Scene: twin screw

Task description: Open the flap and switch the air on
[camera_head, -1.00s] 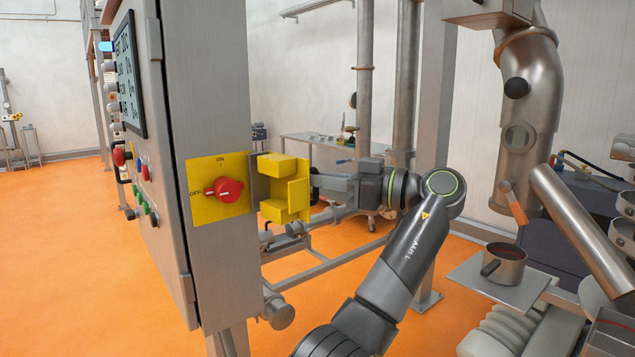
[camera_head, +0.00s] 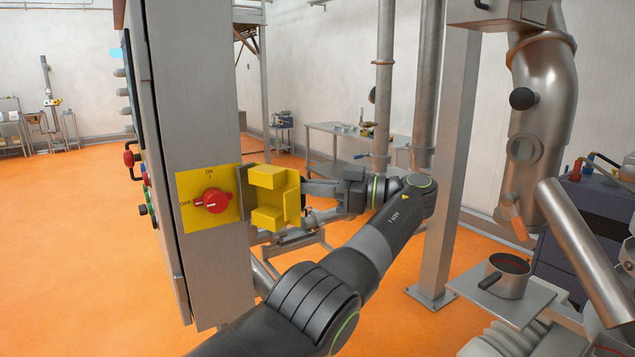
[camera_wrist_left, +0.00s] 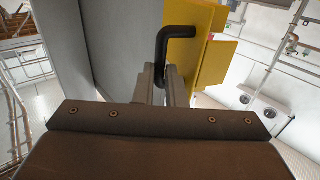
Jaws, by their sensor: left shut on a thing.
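The yellow flap (camera_head: 268,217) is a box-like cover standing swung out to the right of its yellow switch plate (camera_head: 228,180) on the grey cabinet's side. The red rotary switch (camera_head: 212,201) on that plate is uncovered, its pale mark pointing left to OFF. My left gripper (camera_head: 308,188) is at the flap's far right side. In the left wrist view its fingers (camera_wrist_left: 166,88) are shut on the flap's black bent handle (camera_wrist_left: 164,48), with the yellow flap (camera_wrist_left: 216,62) just right of it. The fingertips are partly hidden in the head view. My right gripper is not in view.
The grey cabinet (camera_head: 200,100) fills the left, with buttons on its front edge. A steel post (camera_head: 452,150) stands right of my left arm. A pot (camera_head: 508,273) sits on a small shelf at lower right. Orange floor (camera_head: 80,250) is open at left.

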